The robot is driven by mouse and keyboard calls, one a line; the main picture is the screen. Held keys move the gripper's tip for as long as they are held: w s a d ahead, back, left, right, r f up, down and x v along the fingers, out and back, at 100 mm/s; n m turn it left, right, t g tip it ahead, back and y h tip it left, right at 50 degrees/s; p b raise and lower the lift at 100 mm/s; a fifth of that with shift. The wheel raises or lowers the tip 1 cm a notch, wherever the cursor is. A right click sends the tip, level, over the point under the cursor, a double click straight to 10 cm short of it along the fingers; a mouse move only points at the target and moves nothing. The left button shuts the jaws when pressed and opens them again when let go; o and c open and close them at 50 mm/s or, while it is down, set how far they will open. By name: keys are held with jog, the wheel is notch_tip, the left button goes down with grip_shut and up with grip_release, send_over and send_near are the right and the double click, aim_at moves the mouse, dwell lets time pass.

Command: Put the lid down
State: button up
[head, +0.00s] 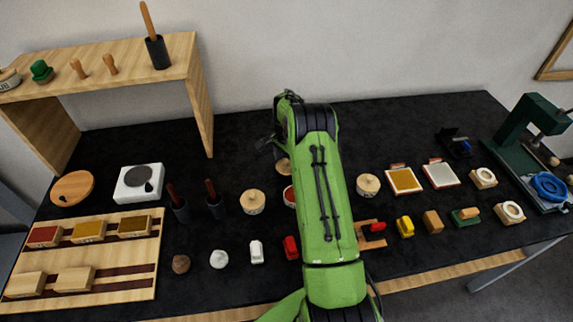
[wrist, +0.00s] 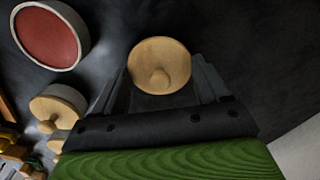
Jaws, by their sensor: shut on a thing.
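A round wooden lid with a small knob (wrist: 160,65) is between the fingers of my gripper (wrist: 162,85) in the wrist view. My gripper is shut on it, with the knob side facing the camera. In the head view my green arm covers most of this; a pale wooden piece (head: 283,166) shows beside my gripper (head: 272,143), likely the lid. I cannot tell whether the lid touches the table. An open jar with red contents (wrist: 48,35) is apart from the lid at upper left in the wrist view. It shows partly in the head view (head: 289,197).
Lidded jars stand left (head: 253,201) and right (head: 368,185) of my arm. Dark holders (head: 216,205), a white scale (head: 139,184) and a wooden tray (head: 95,255) are at left. A green press (head: 530,135) is at right. The black tabletop is clear toward the wall.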

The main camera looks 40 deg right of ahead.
jog(key=shift+w+f, duration=0.1)
jog(key=shift+f, duration=0.6)
